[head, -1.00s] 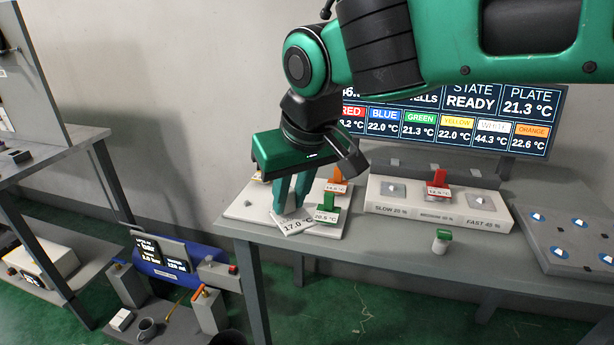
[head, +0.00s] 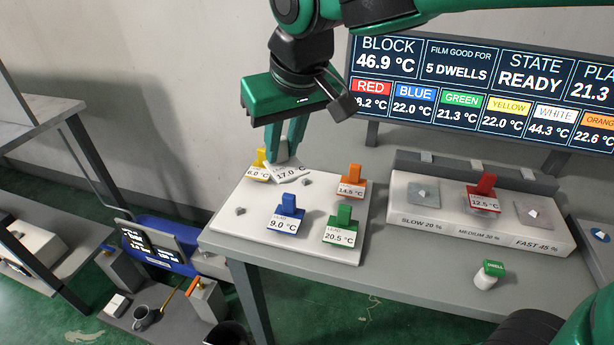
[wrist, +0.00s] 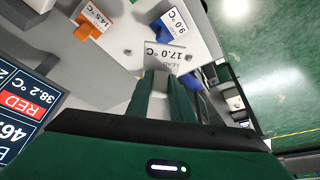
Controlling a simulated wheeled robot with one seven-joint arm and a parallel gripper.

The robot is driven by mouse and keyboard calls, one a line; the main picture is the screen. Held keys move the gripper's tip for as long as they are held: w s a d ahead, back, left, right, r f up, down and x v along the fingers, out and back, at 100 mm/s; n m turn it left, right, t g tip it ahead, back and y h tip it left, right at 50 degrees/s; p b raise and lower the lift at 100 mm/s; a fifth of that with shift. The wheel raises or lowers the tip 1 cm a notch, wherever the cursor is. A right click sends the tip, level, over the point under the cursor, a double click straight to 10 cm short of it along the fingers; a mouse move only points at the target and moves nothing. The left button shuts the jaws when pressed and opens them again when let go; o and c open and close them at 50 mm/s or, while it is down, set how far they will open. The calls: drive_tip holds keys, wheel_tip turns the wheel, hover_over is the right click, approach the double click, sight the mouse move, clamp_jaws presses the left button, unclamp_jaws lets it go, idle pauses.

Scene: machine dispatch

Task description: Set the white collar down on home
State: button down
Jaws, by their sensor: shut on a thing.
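The white collar (head: 290,174), with a label reading 17.0 °C, is held between the fingers of my gripper (head: 285,158). The gripper is shut on it, over the back part of the white board (head: 228,226), which looks like home. The collar looks slightly tilted; whether it touches the board I cannot tell. In the wrist view, its label (wrist: 176,58) shows just past the fingertips (wrist: 166,82). The collar's body is mostly hidden by the fingers and label. A yellow collar (head: 259,158) is close on its left, an orange one (head: 353,178) on its right.
A blue collar (head: 287,220) and a green collar (head: 343,221) stand at the board's front. A bare peg (head: 240,211) shows at the left and another (head: 307,182) near mid-board. The speed block (head: 420,222) holds a red collar (head: 484,188).

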drive_tip(key=shift+w+d, duration=0.2)
drive_tip(key=shift+d, duration=0.35)
drive_tip(key=shift+w+d+f, duration=0.1)
drive_tip(key=shift+w, duration=0.1)
drive_tip(key=shift+w+d+f, duration=0.5)
drive_tip(key=shift+w+f, duration=1.3)
drive_tip(key=shift+w+d+f, duration=0.5)
drive_tip(key=shift+w+f, duration=1.25)
drive_tip(key=shift+w, duration=0.05)
drive_tip(key=shift+w+d+f, duration=0.5)
drive_tip(key=shift+w+f, duration=1.3)
drive_tip(key=shift+f, duration=0.55)
drive_tip(key=c, duration=1.6)
unclamp_jaws()
drive_tip(key=shift+o, duration=0.2)
